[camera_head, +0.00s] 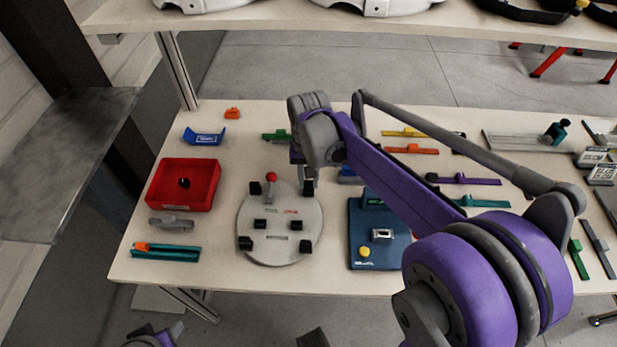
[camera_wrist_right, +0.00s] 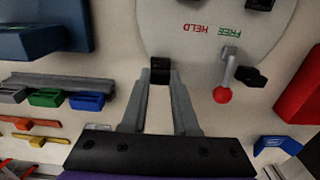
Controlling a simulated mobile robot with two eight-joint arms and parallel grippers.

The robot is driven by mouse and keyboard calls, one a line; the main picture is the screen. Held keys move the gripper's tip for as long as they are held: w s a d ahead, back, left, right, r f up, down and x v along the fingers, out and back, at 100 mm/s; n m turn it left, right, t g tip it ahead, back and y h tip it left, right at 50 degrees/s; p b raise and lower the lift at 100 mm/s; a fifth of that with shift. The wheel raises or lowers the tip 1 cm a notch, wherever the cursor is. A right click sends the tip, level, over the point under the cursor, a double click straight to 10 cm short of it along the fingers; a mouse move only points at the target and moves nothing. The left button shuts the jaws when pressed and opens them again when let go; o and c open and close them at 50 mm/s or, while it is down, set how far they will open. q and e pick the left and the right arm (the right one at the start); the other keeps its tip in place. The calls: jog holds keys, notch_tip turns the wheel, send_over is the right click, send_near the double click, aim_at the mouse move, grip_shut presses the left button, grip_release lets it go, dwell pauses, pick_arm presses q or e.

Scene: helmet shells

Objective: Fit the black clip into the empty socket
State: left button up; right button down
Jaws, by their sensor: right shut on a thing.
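My right gripper (camera_head: 308,184) is over the upper right edge of the round grey plate (camera_head: 276,255). Its fingers are shut on a black clip (camera_wrist_right: 160,72), which is at the plate's rim in the wrist view. I cannot tell whether the clip is seated or just above the plate; any socket under it is hidden. Other black blocks (camera_head: 306,246) sit on the plate. A red-knobbed lever (camera_head: 271,178) stands at its upper edge, near the HELD and FREE labels (camera_wrist_right: 213,28). My left gripper's fingers do not show.
A red tray (camera_head: 164,201) with a small black thing inside is left of the plate. A blue box with a yellow knob (camera_head: 364,252) is to the right. Small coloured parts lie behind, including a blue bracket (camera_head: 203,137). My right arm covers much of the table's right side.

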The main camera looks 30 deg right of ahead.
aim_at(308, 185)
jog(key=shift+f+b, duration=0.45)
jog(key=shift+f, duration=0.3)
jog(key=c, duration=0.6)
grip_release()
notch_tip(308, 185, up, 11)
jog(key=p, duration=0.1)
jog(key=s+a+f+n+t+p, duration=0.2)
jog(key=s+a+n+p, duration=0.1)
jog(key=s, duration=0.4)
jog(key=s+a+f+n+t+p, duration=0.2)
jog(key=s+a+n+t+p, duration=0.1)
jog(key=s, duration=0.5)
jog(key=shift+s+a+f+p, duration=0.3)
jog(key=shift+a+p, duration=0.1)
jog(key=shift+p, duration=0.05)
